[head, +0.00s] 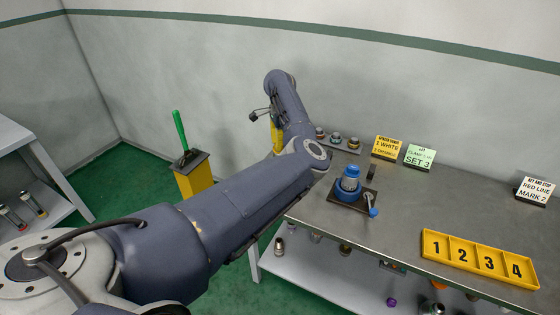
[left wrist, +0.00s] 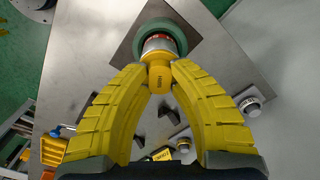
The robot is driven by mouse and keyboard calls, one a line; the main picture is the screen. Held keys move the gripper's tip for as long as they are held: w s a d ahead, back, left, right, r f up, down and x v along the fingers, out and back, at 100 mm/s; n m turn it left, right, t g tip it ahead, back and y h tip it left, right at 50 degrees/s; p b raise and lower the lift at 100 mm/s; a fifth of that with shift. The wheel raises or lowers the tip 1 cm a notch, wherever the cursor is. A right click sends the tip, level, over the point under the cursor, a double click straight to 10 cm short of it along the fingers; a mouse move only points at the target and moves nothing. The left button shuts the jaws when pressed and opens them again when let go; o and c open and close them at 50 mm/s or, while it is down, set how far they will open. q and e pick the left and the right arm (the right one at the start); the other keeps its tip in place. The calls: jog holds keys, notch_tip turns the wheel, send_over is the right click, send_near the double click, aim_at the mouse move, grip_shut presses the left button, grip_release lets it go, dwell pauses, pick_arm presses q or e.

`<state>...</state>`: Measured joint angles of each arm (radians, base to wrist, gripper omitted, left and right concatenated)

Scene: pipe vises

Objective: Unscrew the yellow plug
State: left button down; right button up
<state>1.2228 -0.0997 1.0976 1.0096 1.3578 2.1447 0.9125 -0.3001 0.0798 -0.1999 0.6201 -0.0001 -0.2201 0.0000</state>
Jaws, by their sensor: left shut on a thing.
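The yellow plug (left wrist: 159,76) shows in the left wrist view at the end of a silver fitting with a red band (left wrist: 158,44). The fitting sits in a round green vise (left wrist: 177,29) on a dark square plate. My left gripper (left wrist: 159,66) has its two yellow ribbed fingers closed on the plug from both sides. In the head view my left gripper (head: 276,136) hangs at the far left end of the bench, partly behind my arm. The plug and the green vise are hidden there. My right gripper is not in view.
A blue vise (head: 350,186) with a blue-tipped handle stands on the bench (head: 400,215). A yellow tray (head: 480,258) numbered 1 to 4 lies at the front right. Several small fittings (head: 336,139) and sign cards (head: 387,149) line the back. A yellow bin (head: 193,178) stands on the floor.

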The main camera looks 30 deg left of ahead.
pick_arm(q)
jog(key=n, duration=0.6)
jog(key=shift+n, duration=0.3)
jog(key=n, duration=0.6)
jog(key=c, duration=1.3)
grip_release()
jog(key=shift+r, duration=0.15)
jog(key=shift+r, duration=1.05)
